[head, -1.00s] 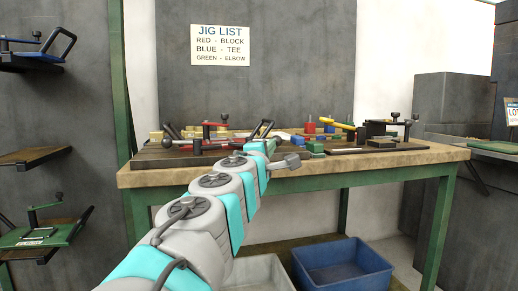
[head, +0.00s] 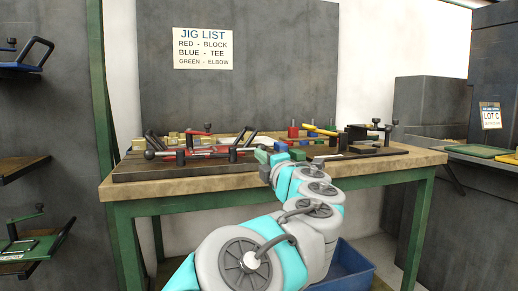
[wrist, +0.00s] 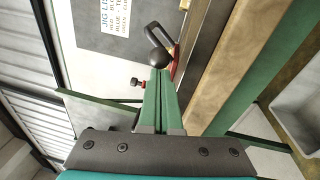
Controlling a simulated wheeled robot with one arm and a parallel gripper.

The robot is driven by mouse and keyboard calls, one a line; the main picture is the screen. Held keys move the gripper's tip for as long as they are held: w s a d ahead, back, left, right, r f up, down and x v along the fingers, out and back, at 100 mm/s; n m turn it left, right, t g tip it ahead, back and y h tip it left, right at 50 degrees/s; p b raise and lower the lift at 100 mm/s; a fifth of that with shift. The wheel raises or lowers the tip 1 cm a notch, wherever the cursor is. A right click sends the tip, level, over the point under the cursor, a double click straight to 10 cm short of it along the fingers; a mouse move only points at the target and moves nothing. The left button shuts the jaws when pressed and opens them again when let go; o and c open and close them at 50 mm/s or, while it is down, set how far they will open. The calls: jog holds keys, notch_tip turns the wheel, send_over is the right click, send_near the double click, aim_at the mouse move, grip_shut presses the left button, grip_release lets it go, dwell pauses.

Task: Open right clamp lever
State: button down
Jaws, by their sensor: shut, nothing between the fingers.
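The dark jig (head: 190,168) with red clamp parts lies on the wooden bench, left of the bench's middle. At its right end stands a black looped clamp handle (head: 247,137), tilted up. In the wrist view a black looped handle (wrist: 156,32) with a round black knob (wrist: 159,60) is just beyond my fingertips, over a red part. My gripper (head: 262,156) is at the front right of the jig, low over the bench. Its green fingers (wrist: 160,75) are together and empty. I cannot tell whether they touch the knob.
A second black handle (head: 153,141) is at the jig's left end. Coloured blocks, a yellow lever (head: 318,129) and a black clamp fixture (head: 368,133) stand to the right on the bench (head: 400,160). A blue bin (head: 352,268) is below.

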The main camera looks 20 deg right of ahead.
jog(key=y, duration=0.1)
jog(key=n+p, duration=0.1)
jog(key=d+y+p, duration=0.1)
jog(key=shift+w+r+n+y, duration=0.25)
jog(key=shift+w+n+y, duration=0.05)
jog(key=shift+w+n, duration=0.1)
jog(key=shift+w+d+p, duration=0.25)
jog(key=shift+p, duration=0.3)
jog(key=shift+f, duration=0.1)
